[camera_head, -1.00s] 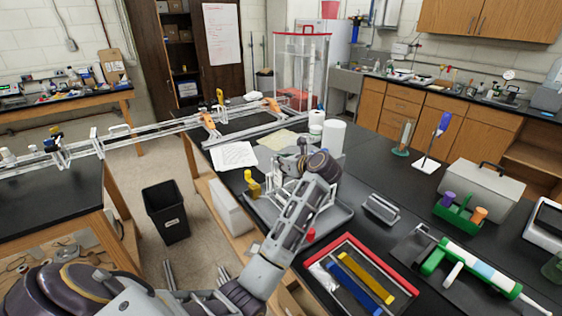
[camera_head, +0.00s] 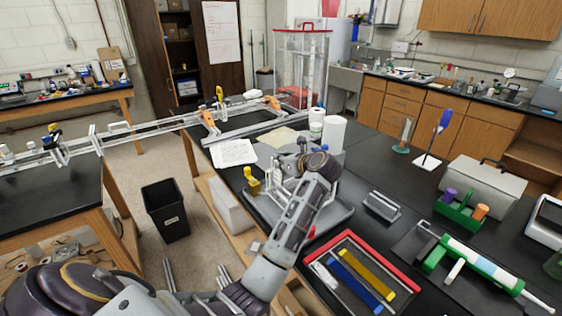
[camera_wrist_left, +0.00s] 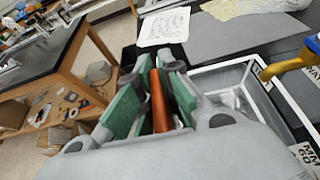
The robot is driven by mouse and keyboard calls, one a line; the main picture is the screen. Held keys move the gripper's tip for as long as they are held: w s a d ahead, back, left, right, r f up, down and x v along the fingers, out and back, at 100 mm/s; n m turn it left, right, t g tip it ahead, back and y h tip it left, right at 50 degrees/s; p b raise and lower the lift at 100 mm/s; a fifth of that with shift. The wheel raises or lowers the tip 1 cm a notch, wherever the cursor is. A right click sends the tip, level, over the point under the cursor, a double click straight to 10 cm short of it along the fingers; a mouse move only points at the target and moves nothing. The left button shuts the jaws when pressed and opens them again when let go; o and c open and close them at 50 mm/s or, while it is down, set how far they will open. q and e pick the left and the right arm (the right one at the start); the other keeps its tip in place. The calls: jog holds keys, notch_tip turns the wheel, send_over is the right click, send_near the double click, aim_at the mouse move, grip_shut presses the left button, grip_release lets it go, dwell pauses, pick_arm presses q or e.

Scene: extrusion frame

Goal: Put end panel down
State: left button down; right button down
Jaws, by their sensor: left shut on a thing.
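My left gripper (camera_head: 287,184) is low over the grey tray (camera_head: 335,220) on the black bench. In the left wrist view its green-padded fingers (camera_wrist_left: 152,104) are shut on a narrow copper-brown piece (camera_wrist_left: 160,100), seen nearly edge-on. I take this to be the end panel; most of it is hidden by the fingers and hand. A white-edged rectangular frame (camera_wrist_left: 222,70) lies just right of the fingers in that view. I cannot tell whether the held piece touches anything below. My right gripper is not in view.
A yellow clamp-like part (camera_head: 252,182) stands at the tray's left side. Paper sheets (camera_head: 233,152) and a white cylinder (camera_head: 333,134) are behind. A grey bracket (camera_head: 382,205) and red-edged tray (camera_head: 402,273) are to the right. A black bin (camera_head: 166,210) stands on the floor.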

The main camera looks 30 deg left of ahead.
pick_arm(q)
jog(key=c, duration=1.6)
grip_release()
jog(key=shift+r+p, duration=0.7)
jog(key=shift+r, duration=0.05)
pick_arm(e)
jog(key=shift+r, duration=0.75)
